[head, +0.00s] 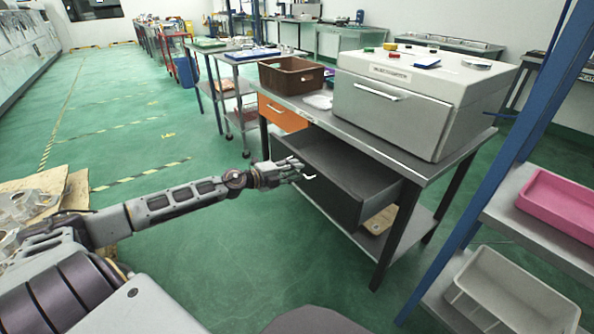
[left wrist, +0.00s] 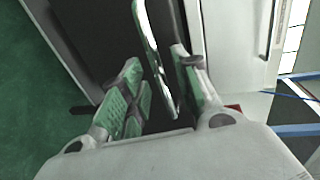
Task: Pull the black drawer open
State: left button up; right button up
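The black drawer (head: 330,197) sits under the grey worktable's top and stands pulled out, its dark inside showing from above. Its bright handle (head: 310,177) is on the front face. My left gripper (head: 292,172) is at that handle, in front of the drawer. In the left wrist view the handle bar (left wrist: 155,55) runs between the two green-padded fingers of my left gripper (left wrist: 158,90). The fingers are apart, with gaps visible beside the bar, so the gripper looks open around it. My right gripper is in neither view.
The worktable (head: 400,160) carries a brown crate (head: 291,76) and a large grey box (head: 395,108). An orange drawer (head: 282,114) is left of the black one. A blue-post rack (head: 500,150) stands at right.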

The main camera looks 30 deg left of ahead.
pick_arm(q)
jog(key=shift+x, duration=0.8)
jog(key=shift+w, duration=0.15)
grip_shut()
